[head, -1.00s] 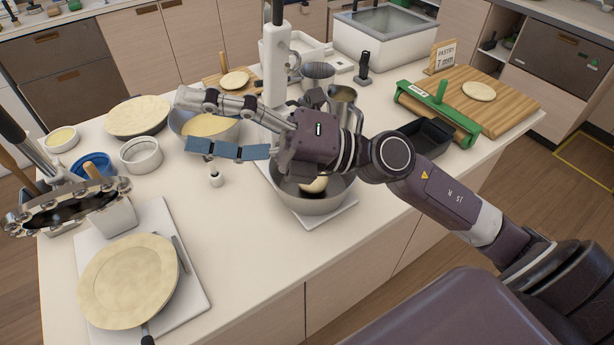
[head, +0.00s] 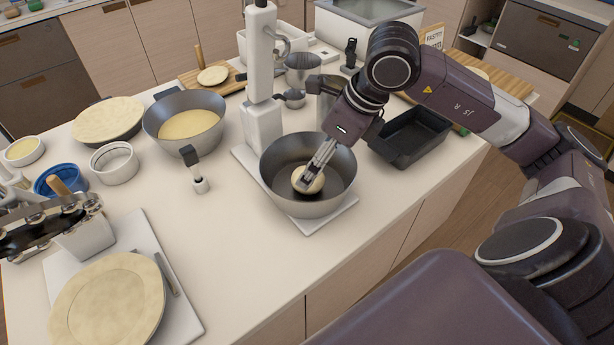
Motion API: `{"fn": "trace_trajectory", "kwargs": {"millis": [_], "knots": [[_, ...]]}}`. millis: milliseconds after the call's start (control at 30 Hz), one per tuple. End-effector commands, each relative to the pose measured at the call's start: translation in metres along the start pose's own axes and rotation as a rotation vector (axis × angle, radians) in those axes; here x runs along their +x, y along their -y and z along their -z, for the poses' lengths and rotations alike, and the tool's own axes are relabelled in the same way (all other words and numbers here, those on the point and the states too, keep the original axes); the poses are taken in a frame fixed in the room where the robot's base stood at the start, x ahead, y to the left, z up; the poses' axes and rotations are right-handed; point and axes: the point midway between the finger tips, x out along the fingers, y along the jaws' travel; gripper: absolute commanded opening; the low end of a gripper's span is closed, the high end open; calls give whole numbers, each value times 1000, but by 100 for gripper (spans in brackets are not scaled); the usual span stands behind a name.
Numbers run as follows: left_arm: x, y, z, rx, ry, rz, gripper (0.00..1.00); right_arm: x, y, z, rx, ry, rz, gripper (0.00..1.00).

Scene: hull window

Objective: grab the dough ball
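The dough ball (head: 302,187) is small, round and pale. It sits low inside a grey metal mixing bowl (head: 276,165) beneath a white stand mixer (head: 262,60). My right gripper (head: 311,178) reaches down into the bowl from the upper right. Its grey fingers overlap the ball in the picture and cover part of its upper right side. The fingers appear nearly in line with one another, so I cannot tell whether they are closed on the ball or open around it. My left gripper is not in view.
A pan of batter (head: 188,124) and a small upright tool (head: 195,170) stand left of the bowl. A black loaf tin (head: 410,138) is close on its right. A large dough round (head: 108,305) lies front left. The counter front is clear.

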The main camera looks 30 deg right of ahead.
Motion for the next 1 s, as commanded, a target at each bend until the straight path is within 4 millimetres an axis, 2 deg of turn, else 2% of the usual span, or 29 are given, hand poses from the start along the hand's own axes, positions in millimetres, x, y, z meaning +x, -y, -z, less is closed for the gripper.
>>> {"fn": "trace_trajectory", "kwargs": {"millis": [400,700,1000], "knots": [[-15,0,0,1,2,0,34,51,0,3,1,1,-7,81],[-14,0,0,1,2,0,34,57,0,4,-1,2,-3,81],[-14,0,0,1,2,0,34,57,0,4,-1,2,-3,49]]}}
